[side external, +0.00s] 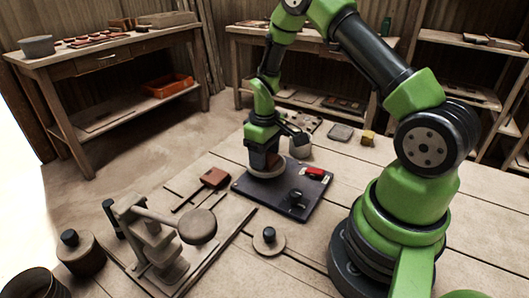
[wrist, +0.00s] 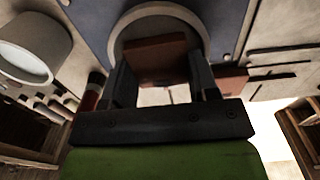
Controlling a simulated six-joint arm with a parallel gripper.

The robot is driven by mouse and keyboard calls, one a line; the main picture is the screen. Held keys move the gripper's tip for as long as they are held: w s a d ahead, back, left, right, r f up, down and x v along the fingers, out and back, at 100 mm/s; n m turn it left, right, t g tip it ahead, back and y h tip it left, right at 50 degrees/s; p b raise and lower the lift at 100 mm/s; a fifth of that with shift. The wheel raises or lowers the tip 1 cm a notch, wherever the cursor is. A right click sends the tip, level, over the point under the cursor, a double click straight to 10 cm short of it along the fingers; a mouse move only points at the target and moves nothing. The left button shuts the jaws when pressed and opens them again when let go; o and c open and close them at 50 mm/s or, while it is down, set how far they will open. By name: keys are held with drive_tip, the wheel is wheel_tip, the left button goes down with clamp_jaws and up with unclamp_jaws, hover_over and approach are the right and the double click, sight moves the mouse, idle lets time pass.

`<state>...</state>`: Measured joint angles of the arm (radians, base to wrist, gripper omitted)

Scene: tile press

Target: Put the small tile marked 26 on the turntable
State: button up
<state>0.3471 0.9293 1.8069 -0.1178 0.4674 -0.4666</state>
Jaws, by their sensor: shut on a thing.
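My gripper (side external: 262,168) is low over the round pale turntable (side external: 279,172), which sits on a dark blue board (side external: 280,197). In the wrist view, my gripper's two dark fingers (wrist: 161,72) are shut on a reddish-brown tile (wrist: 155,52). The tile lies within the outline of the turntable (wrist: 199,22), whose rim shows around it. I cannot tell whether the tile touches the turntable. No number can be read on the tile. In the side view my fingers mostly hide the tile.
A red item (side external: 316,172) and a black knob (side external: 297,196) are on the board. A pale cup (side external: 300,149) stands behind it. A brown block (side external: 214,178) lies to the left. A press (side external: 155,240) and a knobbed disc (side external: 268,243) are in front.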

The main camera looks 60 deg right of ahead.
drive_tip(key=o, duration=0.9)
drive_tip(key=shift+o, duration=0.2)
wheel_tip(320, 180, up, 12)
drive_tip(key=shift+r, duration=0.25)
drive_tip(key=s+a+r+m+t, duration=0.1)
drive_tip(key=s+a+r+t, duration=0.1)
drive_tip(key=s+a+r, duration=0.3)
drive_tip(key=s+a+r+m+t, duration=0.1)
drive_tip(key=a+r+t, duration=0.15)
drive_tip(key=r, duration=0.35)
drive_tip(key=s+a+r+m+t+y, duration=0.2)
drive_tip(key=s+a, duration=0.4)
drive_tip(key=s, duration=0.4)
drive_tip(key=shift+a+r+t, duration=0.15)
drive_tip(key=shift+r+t, duration=0.2)
drive_tip(key=shift+r, duration=0.35)
